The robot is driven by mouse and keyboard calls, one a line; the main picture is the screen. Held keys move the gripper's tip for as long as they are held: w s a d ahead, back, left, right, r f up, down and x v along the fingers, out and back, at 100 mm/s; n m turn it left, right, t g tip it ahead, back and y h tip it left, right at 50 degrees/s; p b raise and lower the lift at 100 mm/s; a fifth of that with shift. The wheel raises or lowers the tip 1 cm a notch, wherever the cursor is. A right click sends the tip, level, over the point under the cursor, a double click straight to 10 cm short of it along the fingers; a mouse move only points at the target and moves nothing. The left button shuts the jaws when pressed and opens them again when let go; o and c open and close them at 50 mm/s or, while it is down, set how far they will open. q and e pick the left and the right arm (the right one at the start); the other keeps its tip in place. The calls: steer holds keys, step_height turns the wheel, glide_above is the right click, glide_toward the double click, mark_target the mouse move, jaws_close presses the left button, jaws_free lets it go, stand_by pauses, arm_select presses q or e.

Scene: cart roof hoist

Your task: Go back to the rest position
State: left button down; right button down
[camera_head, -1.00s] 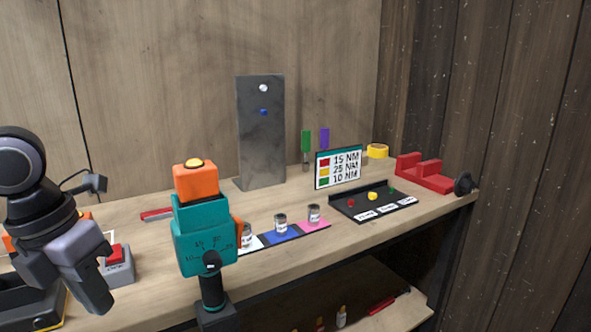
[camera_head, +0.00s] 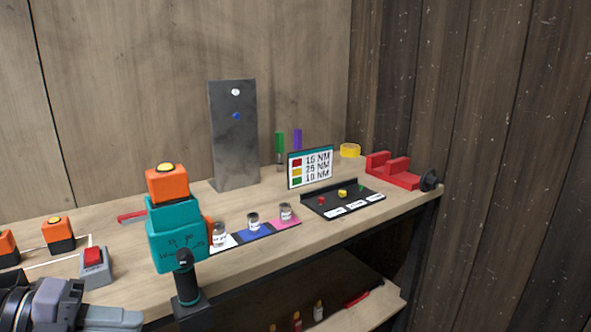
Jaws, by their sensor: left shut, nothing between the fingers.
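My left gripper (camera_head: 112,318) is at the bottom left of the head view, low in front of the bench edge. It is shut and holds nothing. Part of it is cut off by the lower picture edge. My right gripper is not in the picture. The teal and orange tool (camera_head: 176,235) stands upright on a dark post to the right of my left gripper, apart from it.
The wooden bench (camera_head: 130,290) carries a red-button box (camera_head: 95,268), orange-topped blocks (camera_head: 57,233), small jars (camera_head: 253,223) on coloured mats, a black tray (camera_head: 318,208), a torque sign (camera_head: 310,167), a grey metal plate (camera_head: 234,150) and a red vise (camera_head: 394,171). A lower shelf holds small bottles.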

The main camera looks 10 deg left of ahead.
arm_select(q)
step_height(320, 180, down, 16)
steer(key=s+a+n+t+y+p, duration=0.1)
steer(key=a+n+t+y+p, duration=0.15)
steer(key=n+t+y, duration=1.1)
steer(key=s+d+f+n+g+h, duration=0.4)
steer(key=s+d+f+n+g, duration=0.5)
steer(key=f+n, duration=0.3)
steer(key=shift+d+n, duration=0.7)
steer(key=shift+n, duration=0.15)
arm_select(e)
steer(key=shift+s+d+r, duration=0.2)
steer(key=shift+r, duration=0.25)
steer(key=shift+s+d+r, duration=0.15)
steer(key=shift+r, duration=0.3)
